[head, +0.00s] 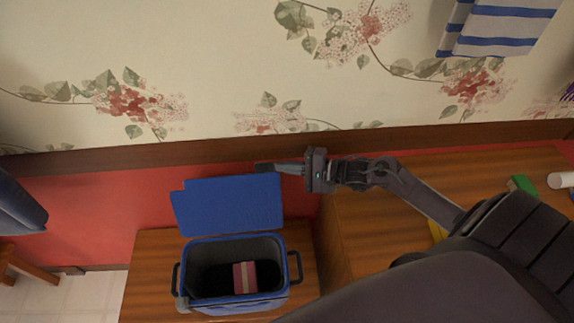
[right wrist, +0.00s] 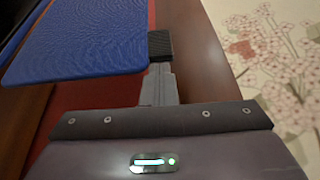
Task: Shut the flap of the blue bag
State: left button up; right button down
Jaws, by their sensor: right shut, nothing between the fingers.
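The blue bag (head: 188,277) stands on a low wooden surface, with its top open. Its blue flap (head: 227,203) is raised at the back, toward the red wall. A pink item with a pale stripe (head: 245,277) lies inside the dark interior. My right gripper (head: 265,168) is shut and empty at the flap's upper right corner, by the wall. In the right wrist view the shut fingertips (right wrist: 160,45) are beside the edge of the flap (right wrist: 80,38); I cannot tell whether they touch. My left gripper does not show.
A taller wooden cabinet (head: 345,240) stands right of the bag, under my right arm. A green item (head: 522,185) and a white cylinder (head: 562,180) lie on it at the far right. A dark wooden rail (head: 130,157) runs along the wall behind the flap.

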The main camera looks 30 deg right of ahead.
jog(key=s+a+n+t+p, duration=0.1)
jog(key=s+a+n+p, duration=0.2)
jog(key=s, duration=0.5)
jog(key=s+a+r+n+t+y+p, duration=0.1)
jog(key=s+a+n+p, duration=0.3)
jog(key=s, duration=0.5)
jog(key=shift+a+y+p, duration=0.3)
jog(key=shift+a+p, duration=0.6)
jog(key=shift+p, duration=0.15)
notch_tip(320, 180, up, 20)
jog(key=p, duration=0.1)
